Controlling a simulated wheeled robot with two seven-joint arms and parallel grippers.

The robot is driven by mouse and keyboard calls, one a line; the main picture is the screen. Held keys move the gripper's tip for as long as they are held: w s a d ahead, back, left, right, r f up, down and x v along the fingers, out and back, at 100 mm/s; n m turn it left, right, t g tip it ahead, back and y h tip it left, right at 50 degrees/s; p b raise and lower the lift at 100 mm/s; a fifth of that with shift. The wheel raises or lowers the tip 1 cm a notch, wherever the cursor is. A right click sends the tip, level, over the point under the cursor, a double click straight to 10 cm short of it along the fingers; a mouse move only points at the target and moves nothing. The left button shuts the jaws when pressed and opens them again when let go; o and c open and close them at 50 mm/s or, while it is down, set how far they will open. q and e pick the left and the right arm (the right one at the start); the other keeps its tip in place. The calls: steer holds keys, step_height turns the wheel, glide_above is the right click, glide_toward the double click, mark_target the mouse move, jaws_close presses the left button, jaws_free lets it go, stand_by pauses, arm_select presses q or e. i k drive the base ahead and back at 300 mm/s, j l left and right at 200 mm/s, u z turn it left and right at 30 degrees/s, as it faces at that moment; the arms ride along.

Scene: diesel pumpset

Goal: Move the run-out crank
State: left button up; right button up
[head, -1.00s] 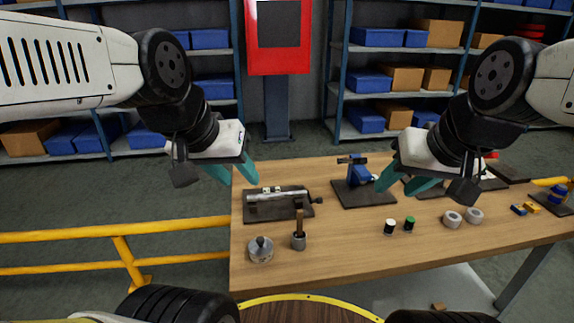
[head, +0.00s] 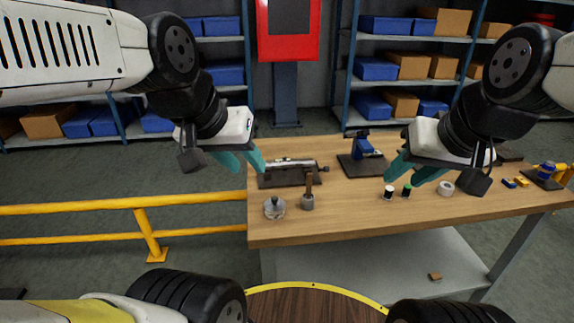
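What may be the crank, a silver bar-like part (head: 291,163), lies along a dark base plate (head: 280,181) at the left of the wooden bench. A dark knob shows at its right end. My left gripper (head: 250,171) is open and empty, and its teal fingers appear just left of that plate in the head view. Neither gripper visibly touches anything.
On the bench (head: 350,222) stand a lidded metal pot (head: 274,208), a cup with a wooden handle (head: 308,202), a blue vise-like tool (head: 364,146), spools (head: 389,192) and a grey ring (head: 446,188). A yellow rail (head: 120,203) is at left. The bench's front strip is clear.

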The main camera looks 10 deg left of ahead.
mark_target(306, 163)
steer(key=k+z, duration=0.1)
steer(key=z, duration=0.3)
steer(key=k+z, duration=0.1)
steer(key=z, duration=0.65)
steer(key=j+z, duration=0.1)
steer(key=j, duration=1.65)
steer(key=k+j+z, duration=0.15)
steer(key=j, duration=0.75)
steer(key=j+z, duration=0.1)
steer(key=j, duration=0.75)
steer(key=k, duration=0.65)
steer(key=l+u, duration=0.15)
steer(key=u, duration=1.25)
steer(key=l, duration=0.85)
steer(key=k+l, duration=0.1)
steer(key=l, duration=1.65)
steer(key=k+l+u, duration=0.1)
steer(key=l, duration=0.75)
steer(key=i+l+u, duration=0.25)
steer(key=k, duration=0.1)
